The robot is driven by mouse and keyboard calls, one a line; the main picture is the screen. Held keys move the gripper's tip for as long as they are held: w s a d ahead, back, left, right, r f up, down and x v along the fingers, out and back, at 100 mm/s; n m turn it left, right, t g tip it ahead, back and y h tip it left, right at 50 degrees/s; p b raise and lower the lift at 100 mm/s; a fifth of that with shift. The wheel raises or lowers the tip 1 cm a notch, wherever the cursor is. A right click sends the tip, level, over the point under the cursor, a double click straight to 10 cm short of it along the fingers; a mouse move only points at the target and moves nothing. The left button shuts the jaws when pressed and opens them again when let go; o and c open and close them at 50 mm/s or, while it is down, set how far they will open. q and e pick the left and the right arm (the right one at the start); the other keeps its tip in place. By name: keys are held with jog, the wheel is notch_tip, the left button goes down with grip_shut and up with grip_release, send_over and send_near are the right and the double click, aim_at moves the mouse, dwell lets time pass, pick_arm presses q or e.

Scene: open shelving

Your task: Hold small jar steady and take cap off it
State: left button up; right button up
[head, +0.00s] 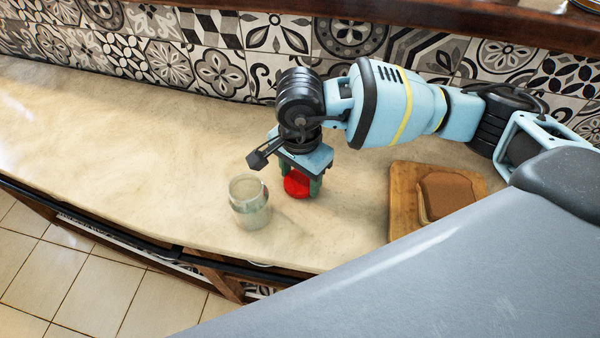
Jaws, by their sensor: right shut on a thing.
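A small clear glass jar (250,203) stands upright on the pale stone counter (130,150), with its top open. A round red cap (296,184) is off the jar, just to the right of it. My right gripper (301,187) points down and is shut on the red cap, its green fingers on either side. The cap is low, at or near the counter surface; I cannot tell whether it touches. A gap shows between cap and jar. My left gripper is not in view, and nothing holds the jar.
A wooden board (403,199) with a brown slice-like item (447,194) lies to the right, partly hidden by my grey body. A patterned tile wall (220,75) runs behind. The counter's dark front edge is close below the jar. The counter's left side is clear.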

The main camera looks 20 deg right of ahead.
aim_at(299, 180)
jog(key=shift+f, duration=0.15)
jog(key=o, duration=1.1)
jog(key=shift+c, duration=0.2)
jog(key=shift+r, duration=0.3)
notch_tip(299, 180, up, 12)
jog(key=shift+f, duration=0.15)
